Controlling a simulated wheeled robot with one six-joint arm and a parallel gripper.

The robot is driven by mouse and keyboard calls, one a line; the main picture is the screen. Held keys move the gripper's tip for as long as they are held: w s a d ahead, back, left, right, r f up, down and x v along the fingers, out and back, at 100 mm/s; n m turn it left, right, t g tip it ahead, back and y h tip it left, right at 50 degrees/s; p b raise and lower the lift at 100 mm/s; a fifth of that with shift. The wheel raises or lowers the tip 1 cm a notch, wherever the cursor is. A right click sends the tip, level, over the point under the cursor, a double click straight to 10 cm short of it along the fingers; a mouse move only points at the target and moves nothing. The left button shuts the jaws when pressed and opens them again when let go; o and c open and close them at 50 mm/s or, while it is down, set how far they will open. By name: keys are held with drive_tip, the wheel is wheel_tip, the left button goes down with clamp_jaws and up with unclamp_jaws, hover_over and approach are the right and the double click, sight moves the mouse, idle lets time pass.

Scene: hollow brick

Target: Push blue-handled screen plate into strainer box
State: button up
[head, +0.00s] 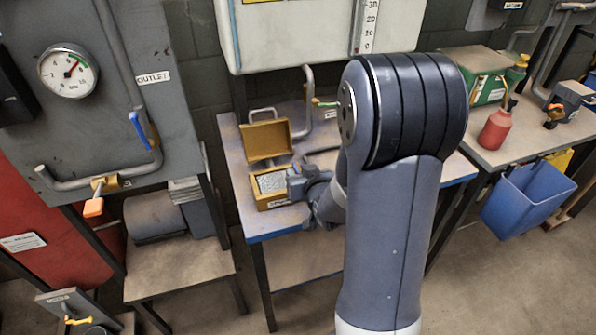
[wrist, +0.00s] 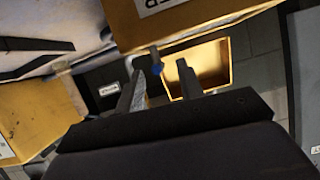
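The yellow strainer box (head: 264,205) stands on the bench, its lid (head: 265,139) raised behind it. A grey speckled screen plate (head: 271,182) shows at the box's opening; I cannot tell how deep it sits. My gripper (head: 293,187) is at the right side of the box, close to the plate. In the wrist view, my gripper's two fingers (wrist: 162,80) stand apart. A small blue handle end (wrist: 156,69) shows between and beyond them, with gaps on both sides. The labelled yellow box wall (wrist: 118,20) is above. My arm hides part of the bench.
The worn bench (head: 275,221) has a bare strip in front of the box. A bent grey pipe (head: 307,105) comes down behind it. A white tank (head: 300,35) hangs above. To the right, a second bench holds a red bottle (head: 494,131), with a blue bin (head: 527,195) below.

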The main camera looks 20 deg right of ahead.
drive_tip(key=v, duration=0.8)
drive_tip(key=shift+s+r, duration=0.2)
drive_tip(key=shift+s, duration=0.15)
drive_tip(key=shift+w, duration=0.1)
drive_tip(key=x, duration=1)
drive_tip(key=shift+w+f, duration=0.25)
drive_tip(key=shift+r, duration=0.1)
